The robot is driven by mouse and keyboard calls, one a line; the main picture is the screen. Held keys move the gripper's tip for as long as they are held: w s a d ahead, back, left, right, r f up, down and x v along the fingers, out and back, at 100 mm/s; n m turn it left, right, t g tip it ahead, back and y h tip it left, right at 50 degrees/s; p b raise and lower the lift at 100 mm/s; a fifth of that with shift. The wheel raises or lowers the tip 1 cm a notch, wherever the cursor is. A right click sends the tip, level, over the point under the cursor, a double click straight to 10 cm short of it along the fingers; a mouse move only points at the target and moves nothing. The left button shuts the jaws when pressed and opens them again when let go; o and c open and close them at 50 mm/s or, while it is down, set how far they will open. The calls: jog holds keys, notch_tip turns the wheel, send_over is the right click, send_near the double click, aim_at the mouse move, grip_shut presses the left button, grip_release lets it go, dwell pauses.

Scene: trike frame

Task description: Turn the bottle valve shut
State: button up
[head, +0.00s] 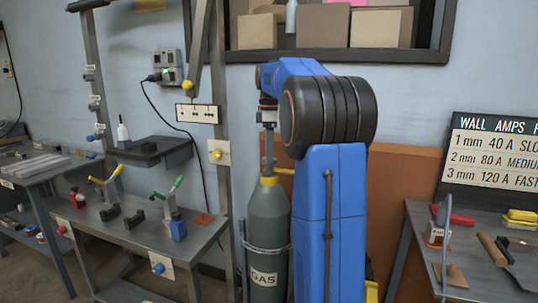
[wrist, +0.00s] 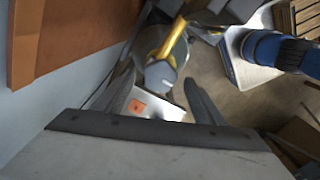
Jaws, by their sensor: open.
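The gas bottle (head: 268,225) is a grey-green cylinder labelled GAS, standing upright behind my blue arm. It has a yellow collar, and a yellow valve lever (head: 285,171) sticks out to the right at its top. My gripper (head: 268,125) points down above the bottle top; its fingers are hard to make out there. In the wrist view the yellow lever (wrist: 173,40) runs up and right from a grey round cap (wrist: 160,75). My open gripper (wrist: 161,86) has one finger on each side below the cap, with nothing held. Contact with the lever cannot be told.
A metal workbench (head: 135,235) with clamps stands left of the bottle, beside an upright post (head: 222,120). An orange-brown panel (head: 405,185) is behind my arm. A tool table (head: 480,255) stands at the right. Some floor shows in the wrist view.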

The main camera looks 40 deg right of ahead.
jog(key=shift+f, duration=0.6)
jog(key=c, duration=1.1)
jog(key=shift+o, duration=0.3)
